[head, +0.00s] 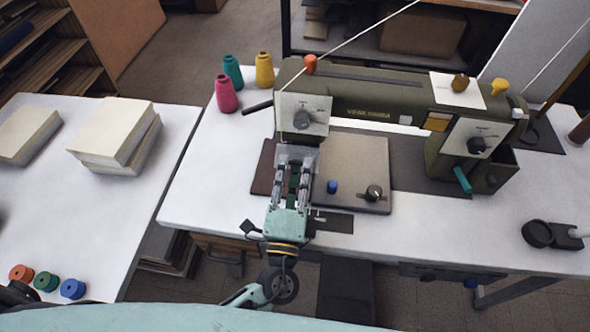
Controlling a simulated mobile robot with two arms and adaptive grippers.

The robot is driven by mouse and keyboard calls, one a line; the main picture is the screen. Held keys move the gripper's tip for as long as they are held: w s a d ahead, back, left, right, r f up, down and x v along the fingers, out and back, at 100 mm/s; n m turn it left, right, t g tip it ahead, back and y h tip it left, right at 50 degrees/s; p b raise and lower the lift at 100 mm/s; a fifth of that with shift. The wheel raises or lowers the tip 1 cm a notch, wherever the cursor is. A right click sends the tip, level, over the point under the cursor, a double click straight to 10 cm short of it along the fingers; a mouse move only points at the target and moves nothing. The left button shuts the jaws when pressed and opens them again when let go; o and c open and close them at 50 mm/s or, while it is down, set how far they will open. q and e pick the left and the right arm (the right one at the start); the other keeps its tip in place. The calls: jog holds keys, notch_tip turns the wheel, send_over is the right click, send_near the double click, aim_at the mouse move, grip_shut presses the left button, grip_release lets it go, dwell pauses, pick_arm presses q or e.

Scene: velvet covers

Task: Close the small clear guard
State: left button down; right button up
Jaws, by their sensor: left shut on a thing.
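The small clear guard (297,152) is a see-through plate under the left head of the dark green sewing machine (385,101). My left gripper (295,167) reaches up from the front of the table, with its fingers at the guard's near side. It is shut on the guard, and its fingers hide part of it. The needle area behind the guard is mostly hidden by the fingers and the machine's head. My right gripper does not show.
Thread cones (227,95) stand behind left. Stacked blocks (112,132) sit on the left table.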

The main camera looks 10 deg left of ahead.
pick_arm(q)
jog(key=c, duration=2.2)
grip_release()
jog(key=v, duration=1.2)
jog(key=shift+s, duration=0.1)
